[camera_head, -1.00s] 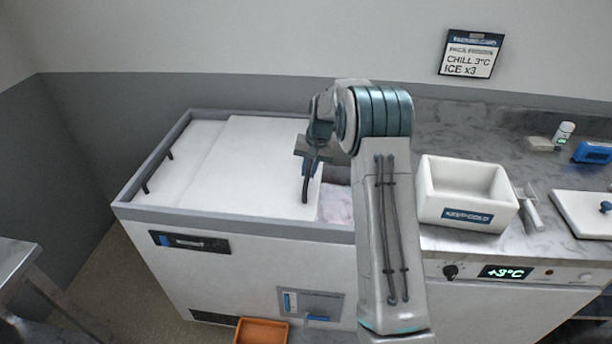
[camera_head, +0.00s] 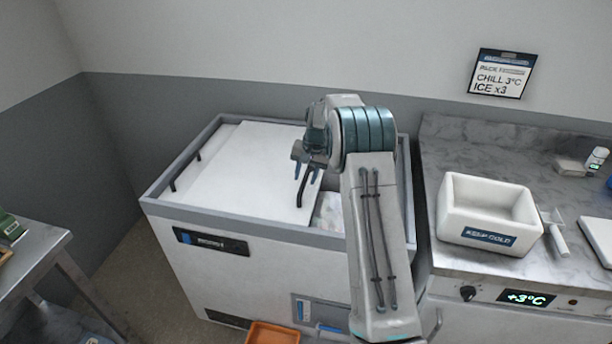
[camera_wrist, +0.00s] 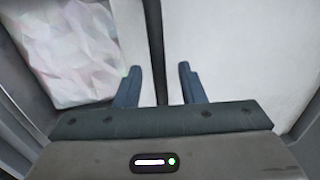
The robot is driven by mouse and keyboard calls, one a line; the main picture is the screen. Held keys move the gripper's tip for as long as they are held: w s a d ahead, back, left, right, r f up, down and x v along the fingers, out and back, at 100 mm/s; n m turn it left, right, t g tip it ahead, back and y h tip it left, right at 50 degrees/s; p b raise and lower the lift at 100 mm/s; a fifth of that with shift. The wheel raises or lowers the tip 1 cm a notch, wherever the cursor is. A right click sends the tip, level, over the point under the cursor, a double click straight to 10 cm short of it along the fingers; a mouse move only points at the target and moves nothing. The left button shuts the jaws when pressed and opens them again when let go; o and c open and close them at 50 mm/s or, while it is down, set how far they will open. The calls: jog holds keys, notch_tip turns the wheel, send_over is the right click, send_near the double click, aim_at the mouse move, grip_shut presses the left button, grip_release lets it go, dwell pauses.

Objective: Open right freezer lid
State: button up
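The chest freezer (camera_head: 240,232) has two white sliding lids. The right lid (camera_head: 250,170) lies slid left over most of the left lid (camera_head: 196,158). The right part of the freezer is partly uncovered, showing pale, crumpled-looking contents (camera_head: 329,210), also seen at left in the wrist view (camera_wrist: 68,50). The right lid's black handle (camera_head: 302,188) runs along its right edge. My gripper (camera_head: 306,174) is at this handle. In the wrist view, its two blue fingers (camera_wrist: 158,80) stand apart on either side of the dark handle (camera_wrist: 155,45), with gaps visible. My arm hides the freezer's right end.
A white "KEEP COLD" box (camera_head: 488,215) stands on the marble counter (camera_head: 455,150) to the right, with a scoop-like tool (camera_head: 555,232) beside it. An orange bin (camera_head: 272,334) is on the floor in front. A metal table (camera_head: 35,255) stands at the left.

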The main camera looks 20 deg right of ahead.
notch_tip(320, 180, up, 14)
jog(key=s+d+b, duration=0.1)
jog(key=d, duration=0.1)
jog(key=shift+s+d+f+b, duration=0.15)
jog(key=shift+d+f+b, duration=0.05)
jog(key=shift+f+b, duration=0.1)
dwell(0.4)
